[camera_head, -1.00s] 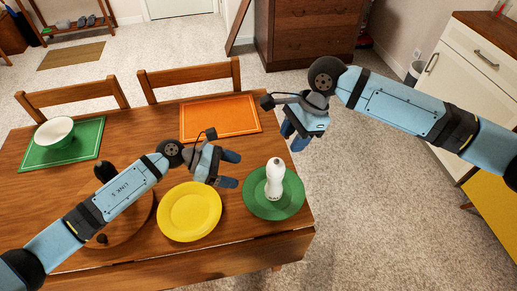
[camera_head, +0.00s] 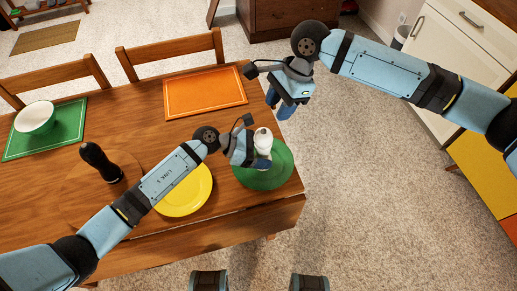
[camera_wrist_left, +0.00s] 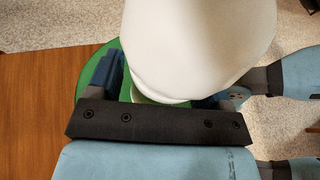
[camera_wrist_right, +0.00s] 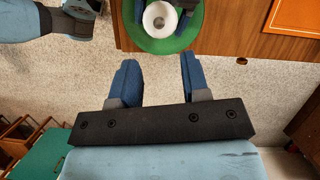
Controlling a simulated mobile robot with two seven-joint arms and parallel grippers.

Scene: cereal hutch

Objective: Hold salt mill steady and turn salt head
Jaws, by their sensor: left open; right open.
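The white salt mill (camera_head: 263,137) stands upright on the green plate (camera_head: 278,172) at the table's right end. Its lower body is hidden by my left gripper in the head view. My left gripper (camera_head: 262,160) is open, with its fingers on either side of the mill, whose large white head (camera_wrist_left: 195,45) fills the left wrist view. Whether the fingers touch it is unclear. My right gripper (camera_head: 281,106) is open and empty, past the table's right edge and above the floor. The right wrist view shows the mill (camera_wrist_right: 159,19) ahead, beyond its open fingers (camera_wrist_right: 157,80).
A yellow plate (camera_head: 184,196) lies left of the green plate. A dark mill (camera_head: 100,162) stands on a round wooden board (camera_head: 75,195). An orange mat (camera_head: 205,92) and a green mat with a white bowl (camera_head: 35,117) lie farther back. Two chairs stand behind the table.

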